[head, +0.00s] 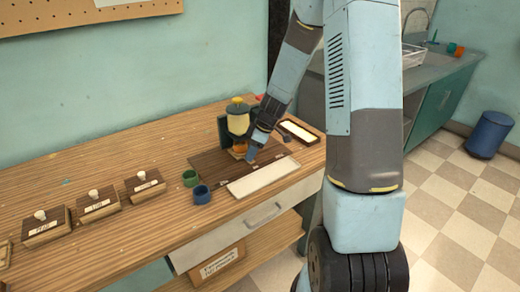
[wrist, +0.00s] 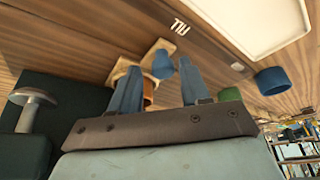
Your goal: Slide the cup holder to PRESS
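The cup holder is a light wooden piece (wrist: 158,47) at the dispenser station, partly hidden by my fingers in the wrist view. A small blue knob (wrist: 163,67) appears at it, between my fingertips in the picture. An orange cup (head: 240,146) stands at the holder under the yellow-topped dispenser (head: 238,118); in the wrist view it is mostly behind my left finger. My gripper (wrist: 160,64) is open, with gaps visible on both sides of the knob. Upside-down lettering (wrist: 180,26) marks the dark board (head: 215,162); I cannot read PRESS anywhere.
A green cup (head: 190,178) and a blue cup (head: 202,194) stand at the board's front left. A white tray (head: 262,178) lies in front, and a framed pale panel (head: 298,132) to the right. Several knobbed boxes (head: 97,204) stand left on the wooden bench.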

